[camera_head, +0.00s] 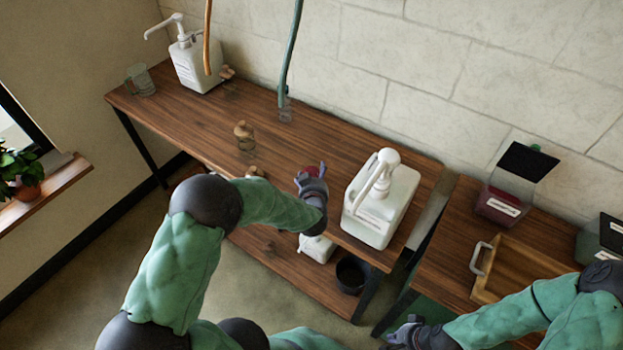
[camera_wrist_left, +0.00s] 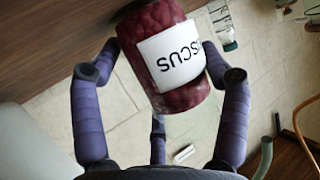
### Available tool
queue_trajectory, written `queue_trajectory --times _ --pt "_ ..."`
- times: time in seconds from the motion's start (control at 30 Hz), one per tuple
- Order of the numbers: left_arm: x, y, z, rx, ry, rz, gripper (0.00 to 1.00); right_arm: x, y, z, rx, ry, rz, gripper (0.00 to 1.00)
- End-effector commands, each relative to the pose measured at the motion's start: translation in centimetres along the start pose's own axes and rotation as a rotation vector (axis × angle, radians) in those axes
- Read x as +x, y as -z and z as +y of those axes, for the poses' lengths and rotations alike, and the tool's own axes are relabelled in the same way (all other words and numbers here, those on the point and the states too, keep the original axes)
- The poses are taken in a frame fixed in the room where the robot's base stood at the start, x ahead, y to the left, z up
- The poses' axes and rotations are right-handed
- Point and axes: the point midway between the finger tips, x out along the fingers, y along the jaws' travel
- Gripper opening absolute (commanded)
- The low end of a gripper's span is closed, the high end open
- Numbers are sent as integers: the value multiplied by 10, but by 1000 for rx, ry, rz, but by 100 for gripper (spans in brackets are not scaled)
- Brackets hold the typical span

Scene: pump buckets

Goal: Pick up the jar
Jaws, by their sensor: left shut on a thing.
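In the head view the left gripper (camera_head: 312,180) is at the front edge of the long wooden table, left of the white pump bucket. There the jar (camera_head: 309,171) is mostly hidden by the hand. I cannot tell whether it touches the table. My right gripper (camera_head: 402,331) is low at the bottom right, away from the jar.
A white pump bucket (camera_head: 383,205) stands close to the right of the left hand. Another pump bucket (camera_head: 193,62) and a glass (camera_head: 140,80) stand at the far left. A corked jar (camera_head: 245,137) stands mid-table. Hoses (camera_head: 291,50) hang above. A wooden tray (camera_head: 520,268) lies on the right table.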

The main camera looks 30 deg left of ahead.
Motion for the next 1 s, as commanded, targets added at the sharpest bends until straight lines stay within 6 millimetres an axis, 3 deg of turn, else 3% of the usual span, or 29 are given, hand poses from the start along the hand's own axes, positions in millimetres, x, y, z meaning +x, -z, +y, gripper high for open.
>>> queue_trajectory --times 0.27,0.53,0.8,1.0 --pt "-2 6 0 0 0 1 28 -4 0 -1 0 0 0 0" --pt "-17 37 0 -1 -1 3 28 -23 -1 -8 0 0 0 0" --pt "-87 74 1 0 -3 5 28 -56 -2 -20 0 0 0 0" --pt "-135 70 3 0 -4 2 28 -70 -3 -25 0 0 0 0"
